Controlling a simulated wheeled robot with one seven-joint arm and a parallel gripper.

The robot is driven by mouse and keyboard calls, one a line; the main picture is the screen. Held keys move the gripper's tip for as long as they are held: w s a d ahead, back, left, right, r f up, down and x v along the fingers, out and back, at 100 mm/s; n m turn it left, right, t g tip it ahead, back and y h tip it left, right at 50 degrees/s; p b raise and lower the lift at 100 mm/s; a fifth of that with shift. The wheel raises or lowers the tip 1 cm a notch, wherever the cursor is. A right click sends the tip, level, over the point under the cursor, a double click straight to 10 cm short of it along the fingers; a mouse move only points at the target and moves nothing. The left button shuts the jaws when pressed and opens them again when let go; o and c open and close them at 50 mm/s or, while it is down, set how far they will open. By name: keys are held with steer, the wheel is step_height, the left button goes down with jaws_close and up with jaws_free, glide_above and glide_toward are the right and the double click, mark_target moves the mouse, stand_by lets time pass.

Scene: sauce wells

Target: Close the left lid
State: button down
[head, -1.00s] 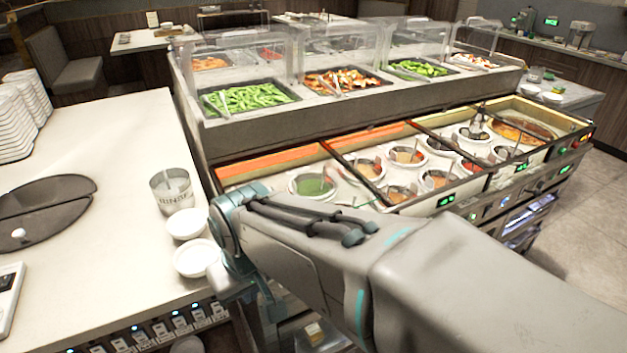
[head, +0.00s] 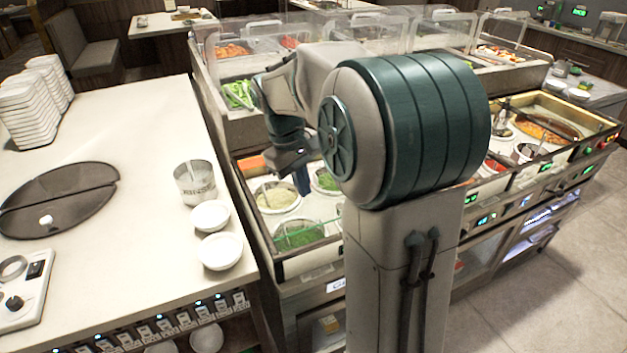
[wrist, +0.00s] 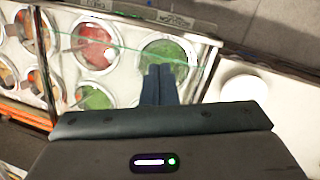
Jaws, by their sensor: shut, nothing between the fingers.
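The left sauce compartment (head: 305,262) is at the front left of the counter. Its wells show, including a cream-coloured one (head: 278,196) and a green one (head: 298,234). I cannot clearly make out the left lid; a thin greenish line crosses the wells in the wrist view, perhaps a clear panel's edge. My gripper (head: 302,184) points down over this compartment, its fingers together and empty. In the wrist view my gripper (wrist: 160,72) overlaps a green sauce well (wrist: 170,52); I cannot tell the height between them. My arm hides the middle compartments.
Clear food guards (head: 370,40) stand behind the wells. A white counter (head: 120,200) lies to the left, with a metal cup (head: 195,185) and two white bowls (head: 220,251) near its right edge. A white bowl (wrist: 243,85) also shows in the wrist view.

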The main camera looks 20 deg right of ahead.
steer(key=w+d+f+n+g+p, duration=0.2)
steer(key=w+d+f+g, duration=0.15)
steer(key=w+d, duration=0.6)
glide_toward(334, 209)
steer(key=shift+t, duration=0.25)
steer(key=x, duration=0.6)
steer(key=shift+s, duration=0.3)
